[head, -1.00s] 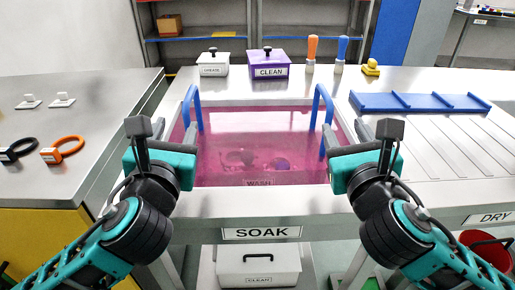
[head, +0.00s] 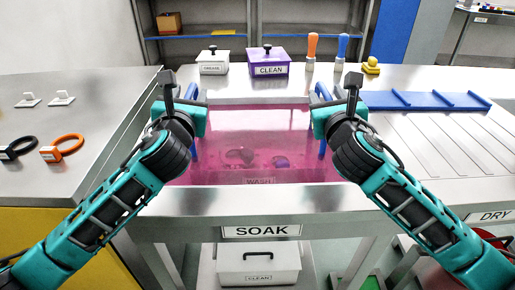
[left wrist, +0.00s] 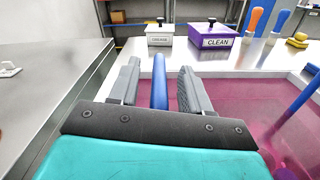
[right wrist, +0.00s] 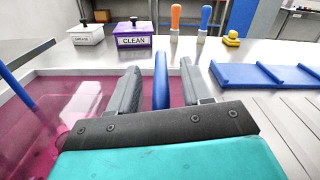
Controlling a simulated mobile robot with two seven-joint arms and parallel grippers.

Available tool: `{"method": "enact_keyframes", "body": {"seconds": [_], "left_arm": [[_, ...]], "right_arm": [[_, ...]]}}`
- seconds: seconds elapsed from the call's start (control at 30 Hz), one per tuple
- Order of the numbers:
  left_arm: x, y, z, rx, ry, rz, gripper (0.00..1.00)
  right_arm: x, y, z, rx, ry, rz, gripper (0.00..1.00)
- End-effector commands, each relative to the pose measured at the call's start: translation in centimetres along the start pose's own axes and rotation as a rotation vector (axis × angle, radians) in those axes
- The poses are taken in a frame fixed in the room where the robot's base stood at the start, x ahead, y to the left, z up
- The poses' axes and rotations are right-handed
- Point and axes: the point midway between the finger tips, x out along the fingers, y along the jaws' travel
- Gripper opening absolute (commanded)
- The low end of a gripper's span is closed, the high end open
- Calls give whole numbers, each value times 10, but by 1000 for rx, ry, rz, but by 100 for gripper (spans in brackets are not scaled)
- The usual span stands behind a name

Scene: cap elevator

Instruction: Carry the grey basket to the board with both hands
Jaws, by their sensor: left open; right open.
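Two blue upright handles rise from the pink liquid of the soak sink, one at each side. The grey basket is not clear beneath the liquid; a submerged WASH label (head: 259,181) shows faintly at the front. My left gripper (left wrist: 158,78) is open, with the left blue handle (left wrist: 160,84) between its fingers. My right gripper (right wrist: 160,85) is open, with the right blue handle (right wrist: 161,80) between its fingers. The grooved metal board (head: 425,140) is at the right, above a DRY label.
A blue ribbed rack (head: 425,101) lies along the board's back edge. Behind the sink stand a white box (head: 213,64), a purple CLEAN box (head: 269,66), orange and blue handled tools and a yellow object (head: 371,66). A side counter (head: 70,110) is at the left.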

Motion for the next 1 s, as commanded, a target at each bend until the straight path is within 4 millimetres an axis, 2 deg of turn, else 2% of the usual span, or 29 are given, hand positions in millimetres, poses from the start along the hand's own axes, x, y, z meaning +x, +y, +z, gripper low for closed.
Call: {"method": "enact_keyframes", "body": {"seconds": [0.33,0.8,0.83,1.0], "left_arm": [[2,0,0,0,1,1,47],[2,1,-1,1,2,2,2],[2,1,-1,1,2,3,0],[2,2,-1,2,2,4,0]], "right_arm": [[2,0,0,0,1,-1,48],[2,-1,-1,-1,1,-3,3],[2,-1,-1,-1,2,-3,0],[2,-2,-1,-2,2,-5,0]]}}
